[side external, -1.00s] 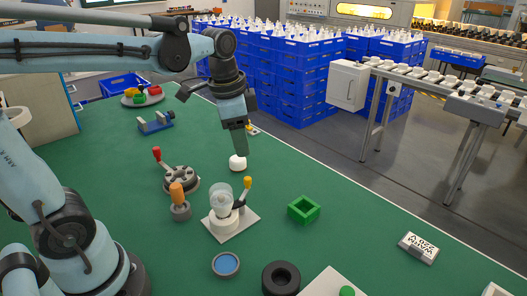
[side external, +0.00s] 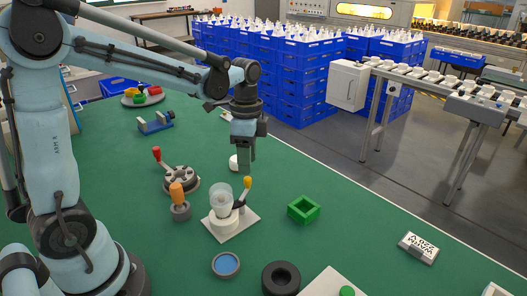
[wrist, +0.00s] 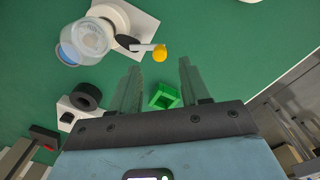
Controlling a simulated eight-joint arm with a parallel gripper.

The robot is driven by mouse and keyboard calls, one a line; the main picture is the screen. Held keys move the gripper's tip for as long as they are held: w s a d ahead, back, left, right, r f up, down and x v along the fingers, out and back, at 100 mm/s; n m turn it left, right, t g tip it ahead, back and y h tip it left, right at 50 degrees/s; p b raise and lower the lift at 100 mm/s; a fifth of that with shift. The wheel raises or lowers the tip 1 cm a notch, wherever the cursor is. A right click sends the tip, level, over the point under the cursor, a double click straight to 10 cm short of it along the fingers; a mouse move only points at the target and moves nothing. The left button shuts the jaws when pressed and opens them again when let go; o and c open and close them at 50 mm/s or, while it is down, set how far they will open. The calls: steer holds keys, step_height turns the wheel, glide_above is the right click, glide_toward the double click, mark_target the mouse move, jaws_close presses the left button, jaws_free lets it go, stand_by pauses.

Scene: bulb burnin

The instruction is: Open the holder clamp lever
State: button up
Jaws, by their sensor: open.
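The bulb holder is a white block on a pale base plate (side external: 243,226), mid-table in the side view; its plate also shows at the top of the wrist view (wrist: 145,18). A clear bulb (side external: 220,194) stands upright in it. The clamp lever has a yellow knob (side external: 247,182) and leans up to the right; the wrist view shows its pale arm and knob (wrist: 159,53). My gripper (side external: 245,171) points down, its tips close to the knob in the picture. In the wrist view its fingers (wrist: 158,66) are apart and empty. Contact with the knob cannot be told.
A green square frame (side external: 303,209) lies right of the holder. An orange-handled tool (side external: 179,204) and a grey round fixture with a red-knobbed lever (side external: 180,180) stand left. A blue-topped dish (side external: 226,264) and black ring (side external: 281,278) sit in front.

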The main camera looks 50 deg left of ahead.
mark_target(248, 178)
steer(key=shift+f, duration=2.35)
jaws_close()
